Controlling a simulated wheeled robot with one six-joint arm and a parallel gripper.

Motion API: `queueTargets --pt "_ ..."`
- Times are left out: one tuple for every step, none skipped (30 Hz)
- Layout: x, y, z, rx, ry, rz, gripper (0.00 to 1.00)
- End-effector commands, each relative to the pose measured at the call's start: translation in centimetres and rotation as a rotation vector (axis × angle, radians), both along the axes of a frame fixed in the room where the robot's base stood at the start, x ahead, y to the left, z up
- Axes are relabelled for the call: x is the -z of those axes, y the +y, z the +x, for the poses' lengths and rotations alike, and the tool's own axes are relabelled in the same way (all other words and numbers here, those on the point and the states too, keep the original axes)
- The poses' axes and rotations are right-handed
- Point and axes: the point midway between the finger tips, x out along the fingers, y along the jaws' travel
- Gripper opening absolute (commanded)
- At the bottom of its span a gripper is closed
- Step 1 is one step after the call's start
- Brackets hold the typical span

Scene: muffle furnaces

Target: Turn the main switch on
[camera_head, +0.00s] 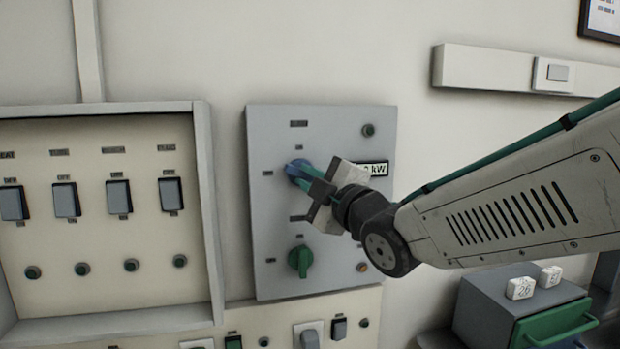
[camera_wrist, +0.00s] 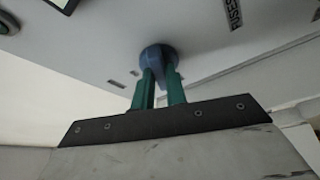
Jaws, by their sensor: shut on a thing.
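The main switch is a blue rotary knob (camera_head: 295,168) on the upper part of a grey wall panel (camera_head: 270,230). In the head view my gripper (camera_head: 310,173) reaches it from the right, and its fingers partly hide the knob. In the wrist view the blue knob (camera_wrist: 157,58) sits between the two green fingers of my gripper (camera_wrist: 159,80), which are shut on it. The small labels around the knob are too blurred to read, so I cannot tell which position it points to.
A green rotary knob (camera_head: 300,259) sits below on the same panel. A breaker box (camera_head: 100,290) with several dark rocker switches is at the left. A grey box with a green handle (camera_head: 560,322) and white numbered blocks (camera_head: 520,288) stands at the lower right.

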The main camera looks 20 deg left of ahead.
Motion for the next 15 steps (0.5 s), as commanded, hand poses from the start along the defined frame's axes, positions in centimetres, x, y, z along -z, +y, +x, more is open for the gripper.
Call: queueTargets --pt "0.18 0.06 -0.03 -0.001 0.026 0.038 0.0" --pt "0.19 0.07 -0.04 -0.001 0.04 0.061 0.0" --pt "0.21 0.08 -0.05 0.0 0.06 0.094 0.0" --pt "0.24 0.11 -0.06 -0.001 0.074 0.118 0.0" --pt "0.26 0.13 -0.08 -0.001 0.09 0.143 0.0" --pt "0.33 0.17 -0.1 -0.001 0.11 0.174 0.0" --pt "0.34 0.18 -0.11 -0.001 0.125 0.2 0.0" --pt "0.39 0.2 -0.13 -0.001 0.14 0.223 0.0" --pt "0.39 0.2 -0.13 -0.001 0.16 0.256 0.0" --pt "0.4 0.22 -0.14 -0.001 0.174 0.28 0.0" --pt "0.42 0.22 -0.13 0.0 0.19 0.305 0.0" --pt "0.42 0.25 -0.18 -0.001 0.209 0.337 0.0" --pt "0.46 0.28 -0.19 -0.001 0.225 0.361 0.0" --pt "0.47 0.32 -0.21 -0.001 0.239 0.385 0.0" --pt "0.5 0.34 -0.22 -0.002 0.259 0.417 0.0"
